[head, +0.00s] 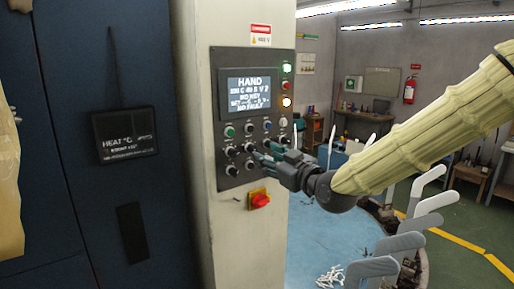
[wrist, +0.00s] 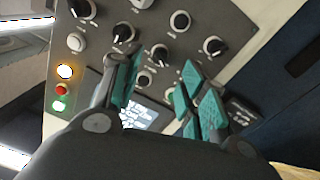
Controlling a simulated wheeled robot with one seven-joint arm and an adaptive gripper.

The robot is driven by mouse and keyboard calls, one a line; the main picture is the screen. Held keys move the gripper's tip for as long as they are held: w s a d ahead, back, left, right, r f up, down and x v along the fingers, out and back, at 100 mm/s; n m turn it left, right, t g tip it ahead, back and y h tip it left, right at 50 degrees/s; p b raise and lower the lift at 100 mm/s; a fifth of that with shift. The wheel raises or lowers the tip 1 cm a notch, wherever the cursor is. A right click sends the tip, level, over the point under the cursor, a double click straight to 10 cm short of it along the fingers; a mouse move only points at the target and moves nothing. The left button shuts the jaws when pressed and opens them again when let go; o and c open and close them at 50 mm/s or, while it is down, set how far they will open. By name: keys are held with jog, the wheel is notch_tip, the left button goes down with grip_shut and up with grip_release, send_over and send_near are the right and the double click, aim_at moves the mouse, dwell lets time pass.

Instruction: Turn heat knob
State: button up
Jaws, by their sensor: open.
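The grey control panel (head: 217,110) on the pale column carries several black rotary knobs; I cannot read their labels, so which one is the heat knob I cannot tell. My gripper (head: 268,157) is at the panel's lower right part, in front of the knobs, and hides some of them. In the wrist view my gripper (wrist: 158,84) has its teal-padded fingers apart. No contact can be made out.
A red rotary switch (head: 259,199) on a yellow plate sits below the panel. Grey upright sock boards (head: 430,203) stand around a blue round table (head: 315,245) at right.

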aim_at(256, 150)
jog(key=p+x, duration=0.2)
jog(key=x, duration=0.2)
jog(key=shift+w+a+r, duration=0.1)
jog(key=shift+w, duration=0.1)
jog(key=shift+p+x, duration=0.35)
jog(key=shift+x, duration=0.55)
grip_shut()
jog(key=shift+f+m+b, duration=0.25)
jog(key=shift+m+b, duration=0.15)
jog(key=shift+b, duration=0.05)
jog(key=shift+m+b, duration=2.7)
jog(key=shift+m, duration=0.8)
jog(key=shift+r, duration=0.1)
